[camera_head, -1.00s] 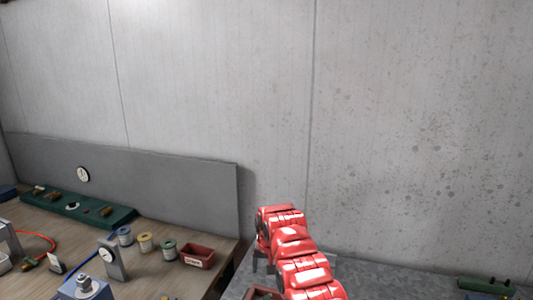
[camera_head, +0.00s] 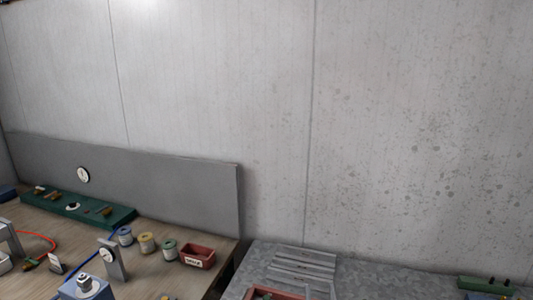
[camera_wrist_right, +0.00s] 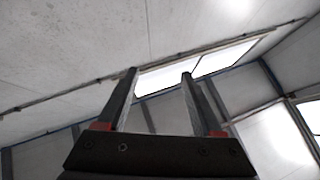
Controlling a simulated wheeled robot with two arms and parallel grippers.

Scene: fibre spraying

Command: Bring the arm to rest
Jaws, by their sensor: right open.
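My right gripper (camera_wrist_right: 158,78) shows in the right wrist view. Its two dark fingers stand apart with nothing between them. Behind them are only the ceiling, a bright panel and walls, so the wrist camera looks upward. Neither of my arms shows in the head view. My left gripper is out of sight.
A grey metal table (camera_head: 375,281) at the bottom centre carries a slatted plate (camera_head: 304,264) and a red tray (camera_head: 277,293), partly cut off. A green block (camera_head: 484,285) is at its right. The wooden bench (camera_head: 142,270) at left holds several spools, a red bin (camera_head: 198,257) and a green board (camera_head: 75,207).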

